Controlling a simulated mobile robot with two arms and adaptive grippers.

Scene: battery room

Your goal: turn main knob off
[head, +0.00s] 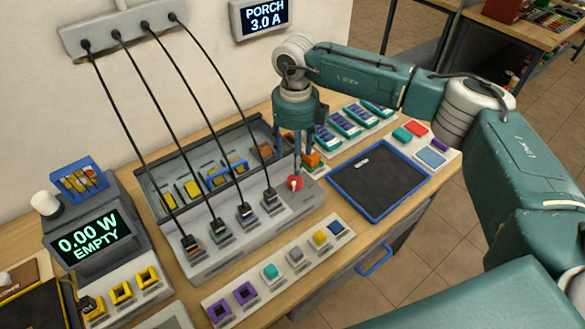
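The main knob (295,183) is a round red knob with a white pointer mark, at the right end of the grey power panel (312,200). My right gripper (303,163) points down from above, just behind the knob in the head view. Its two dark fingers stand a little apart with a narrow gap between them. The tips are close to the knob, but I cannot tell whether they touch it. An orange block (312,159) shows right beside the fingertips; nothing is clearly held. My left gripper is not in view.
Black cables run from a wall strip (120,28) to plugs on the panel. A meter (88,240) reads "0.00 W EMPTY"; a wall display (264,14) reads "PORCH 3.0 A". A blue-rimmed dark tray (427,207) lies empty to the right. A strip of coloured blocks (250,309) lies in front.

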